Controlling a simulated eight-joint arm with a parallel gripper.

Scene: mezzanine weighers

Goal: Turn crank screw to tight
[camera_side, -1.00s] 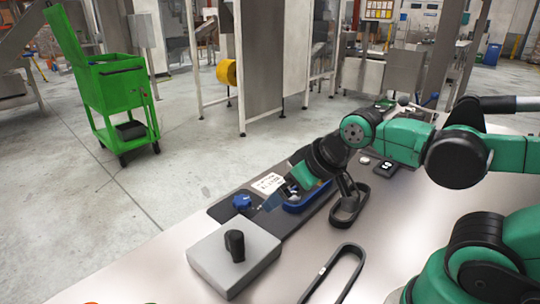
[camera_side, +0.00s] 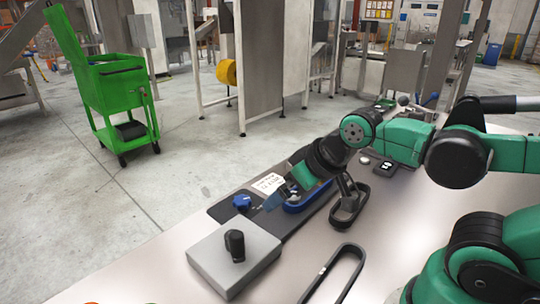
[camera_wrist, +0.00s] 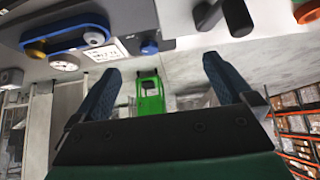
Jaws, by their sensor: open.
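A blue lobed knob (camera_side: 242,201), which looks like the crank screw, stands at the near-left end of a dark base plate (camera_side: 222,211). A blue belt loop (camera_side: 306,199) lies on the same plate, partly hidden by my wrist. My gripper (camera_side: 272,200) is just right of the knob, apart from it, pointing down-left. In the wrist view my gripper (camera_wrist: 162,65) has its two blue fingers wide apart with nothing between them. The knob (camera_wrist: 149,47) shows beyond the fingertips, between them, and the belt (camera_wrist: 65,43) is at upper left. The screw's tightness cannot be seen.
A grey box (camera_side: 215,259) with an upright black knob (camera_side: 235,245) stands close in front of the plate. A white printed label (camera_side: 268,183) lies beside the belt. Black belt loops (camera_side: 334,276) lie on the table to the right. A green cart (camera_side: 122,100) stands on the floor.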

